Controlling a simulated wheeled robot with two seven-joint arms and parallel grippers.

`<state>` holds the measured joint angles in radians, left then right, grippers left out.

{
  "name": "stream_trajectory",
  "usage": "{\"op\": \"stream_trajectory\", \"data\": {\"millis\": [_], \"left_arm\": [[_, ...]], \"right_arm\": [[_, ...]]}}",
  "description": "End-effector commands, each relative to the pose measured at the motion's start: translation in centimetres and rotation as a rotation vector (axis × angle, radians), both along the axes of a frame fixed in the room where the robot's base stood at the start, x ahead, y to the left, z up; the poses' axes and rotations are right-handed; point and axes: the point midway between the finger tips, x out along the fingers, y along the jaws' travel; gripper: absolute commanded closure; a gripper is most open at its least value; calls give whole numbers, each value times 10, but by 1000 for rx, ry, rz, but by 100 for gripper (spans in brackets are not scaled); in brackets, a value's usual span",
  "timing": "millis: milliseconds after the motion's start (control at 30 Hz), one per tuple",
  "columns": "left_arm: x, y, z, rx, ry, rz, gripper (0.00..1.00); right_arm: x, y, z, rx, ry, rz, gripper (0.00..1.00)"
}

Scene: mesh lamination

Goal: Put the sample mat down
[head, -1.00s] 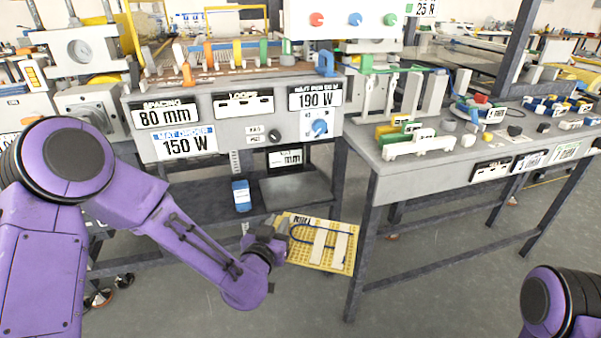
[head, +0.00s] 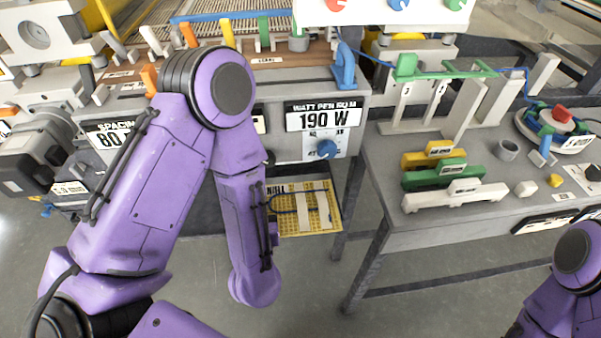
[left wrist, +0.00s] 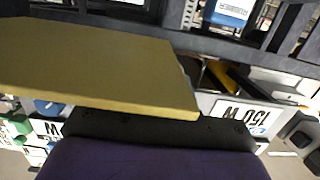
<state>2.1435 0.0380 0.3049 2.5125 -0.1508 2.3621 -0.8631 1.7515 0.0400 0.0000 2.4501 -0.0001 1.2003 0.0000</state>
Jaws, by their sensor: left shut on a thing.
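The sample mat (head: 328,222) is a yellow perforated board with a blue wire, pale strips and a partly visible label on its face. In the head view it is in front of the bench, beside the gap between the two benches. My left gripper is mostly hidden behind my purple forearm there, at the mat's left edge. In the left wrist view the mat shows as a plain tan slab (left wrist: 90,62), with the dark body of my left gripper (left wrist: 150,128) right against it. The left gripper is shut on the mat. My right gripper is out of view.
A bench with a 190 W sign (head: 323,117) stands behind the mat. The right-hand bench (head: 405,232) carries green, yellow and white blocks and upright pale plates. Grey floor is clear below the mat. A blue-labelled box (left wrist: 230,10) shows in the left wrist view.

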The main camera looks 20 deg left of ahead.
Motion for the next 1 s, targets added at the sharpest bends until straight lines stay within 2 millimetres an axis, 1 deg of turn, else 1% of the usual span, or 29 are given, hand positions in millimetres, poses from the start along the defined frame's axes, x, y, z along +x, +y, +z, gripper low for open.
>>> {"op": "stream_trajectory", "data": {"millis": [33, 100, 233, 333, 367, 400, 433, 500, 600, 767, 800, 900, 1000], "left_arm": [[4, 4, -11, -4, -7, 9, 100], [16, 10, -22, -7, -12, 13, 100], [38, 16, -34, -8, -12, 9, 100], [62, 25, -40, -6, -6, 9, 100], [70, 27, -38, -6, -4, 8, 100], [79, 32, -42, -4, -1, 10, 100], [86, 34, -47, -3, -1, 8, 100], [96, 39, -66, -2, 1, 7, 100], [111, 44, -83, -1, 0, 6, 100], [124, 48, -99, -2, -1, 3, 100], [127, 51, -105, -1, -1, 5, 100], [126, 50, -125, -1, 2, 2, 100], [127, 49, -133, -1, -2, 3, 100]], "right_arm": [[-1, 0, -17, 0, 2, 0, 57], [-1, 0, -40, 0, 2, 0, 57], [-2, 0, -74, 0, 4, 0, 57], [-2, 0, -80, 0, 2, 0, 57], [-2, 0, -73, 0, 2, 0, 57], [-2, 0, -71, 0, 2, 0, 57], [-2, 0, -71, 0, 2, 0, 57], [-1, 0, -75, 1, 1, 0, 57], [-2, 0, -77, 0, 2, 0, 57], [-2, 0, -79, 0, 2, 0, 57], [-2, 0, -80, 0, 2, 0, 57], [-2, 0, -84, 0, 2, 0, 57], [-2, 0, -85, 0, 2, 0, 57]]}}
